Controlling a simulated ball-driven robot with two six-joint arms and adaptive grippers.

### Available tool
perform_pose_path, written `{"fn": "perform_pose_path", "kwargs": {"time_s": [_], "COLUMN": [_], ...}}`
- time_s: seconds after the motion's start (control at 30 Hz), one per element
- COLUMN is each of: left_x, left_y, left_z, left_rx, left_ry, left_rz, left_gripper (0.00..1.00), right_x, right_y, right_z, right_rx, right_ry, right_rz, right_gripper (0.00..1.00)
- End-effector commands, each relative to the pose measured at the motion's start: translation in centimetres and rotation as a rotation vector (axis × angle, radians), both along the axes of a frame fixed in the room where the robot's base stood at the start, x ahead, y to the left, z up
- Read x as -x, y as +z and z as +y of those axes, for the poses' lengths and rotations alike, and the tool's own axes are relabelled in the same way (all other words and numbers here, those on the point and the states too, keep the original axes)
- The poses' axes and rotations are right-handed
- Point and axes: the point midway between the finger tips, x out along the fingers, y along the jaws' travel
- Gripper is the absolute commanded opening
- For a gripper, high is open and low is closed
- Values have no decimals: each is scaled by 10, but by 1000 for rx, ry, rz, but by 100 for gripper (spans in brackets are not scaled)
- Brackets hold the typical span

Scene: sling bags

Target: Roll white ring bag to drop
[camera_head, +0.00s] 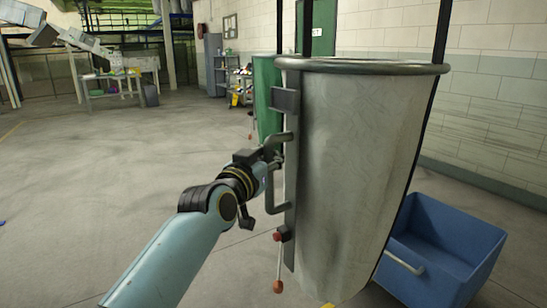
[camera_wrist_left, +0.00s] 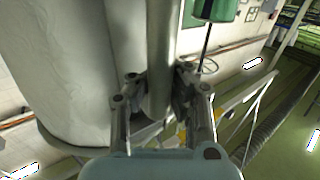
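The white ring bag (camera_head: 355,160) hangs from dark upright rods at the right of the head view, its round grey rim on top. A grey metal handle (camera_head: 275,203) stands out from a plate on its left side. My left gripper (camera_head: 277,150) is at the upper part of this handle. In the left wrist view the fingers (camera_wrist_left: 160,98) close on both sides of the handle bar (camera_wrist_left: 161,50), with the white bag (camera_wrist_left: 75,60) to the left. A release lever with a red knob (camera_head: 280,237) and an orange ball hangs below the handle. My right gripper is out of view.
A blue bin (camera_head: 445,250) stands on the floor at the right, partly behind the bag. A green bag (camera_head: 266,95) hangs behind the white one. A cart (camera_head: 240,85) and tables stand at the back. The floor (camera_head: 110,180) to the left is clear; a block wall runs along the right.

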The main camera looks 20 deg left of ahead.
Motion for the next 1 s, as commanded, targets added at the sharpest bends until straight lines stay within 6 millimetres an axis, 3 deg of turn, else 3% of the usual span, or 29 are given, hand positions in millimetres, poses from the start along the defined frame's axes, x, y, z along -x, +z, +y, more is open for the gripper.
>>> {"fn": "perform_pose_path", "kwargs": {"time_s": [0.03, 0.33, 0.67, 0.77, 1.0], "left_x": [2, 1, 6, 19, 73], "left_y": [-6, -4, -3, -3, -3], "left_z": [2, 1, 1, 2, 7], "left_rx": [-8, -5, -1, -1, -3], "left_ry": [1, 1, 0, 1, 2], "left_rz": [9, 7, 4, 6, 7], "left_gripper": [6, 44, 44, 44, 44], "right_x": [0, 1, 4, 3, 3], "right_y": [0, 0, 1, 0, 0], "right_z": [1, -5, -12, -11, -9], "right_rx": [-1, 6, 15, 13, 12], "right_ry": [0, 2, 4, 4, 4], "right_rz": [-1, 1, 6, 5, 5], "right_gripper": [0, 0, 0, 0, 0]}}
